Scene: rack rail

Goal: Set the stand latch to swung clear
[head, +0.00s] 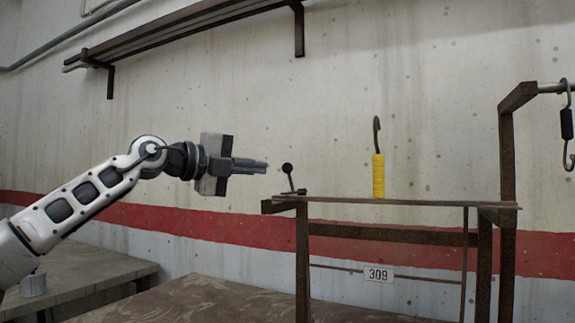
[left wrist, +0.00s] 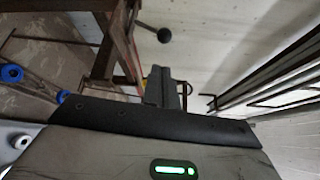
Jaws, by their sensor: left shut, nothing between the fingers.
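The stand (head: 400,202) is a brown metal frame with a thin top and a plate marked 309. Its latch (head: 287,170) is a short dark lever with a black ball knob, at the left end of the stand's top, standing up and tilted slightly. The latch knob also shows in the left wrist view (left wrist: 164,35). My left gripper (head: 266,166) is shut and empty, level with the knob and a little to its left in the picture. In the left wrist view its fingers (left wrist: 168,85) point toward the stand and appear apart from the knob. My right gripper is not in view.
A yellow-handled hook tool (head: 378,175) stands upright on the stand's top. A dark hook (head: 567,125) hangs from a post at the right. A low table (head: 90,279) with a grey can (head: 33,284) is at lower left. A rail shelf (head: 185,30) is on the wall above.

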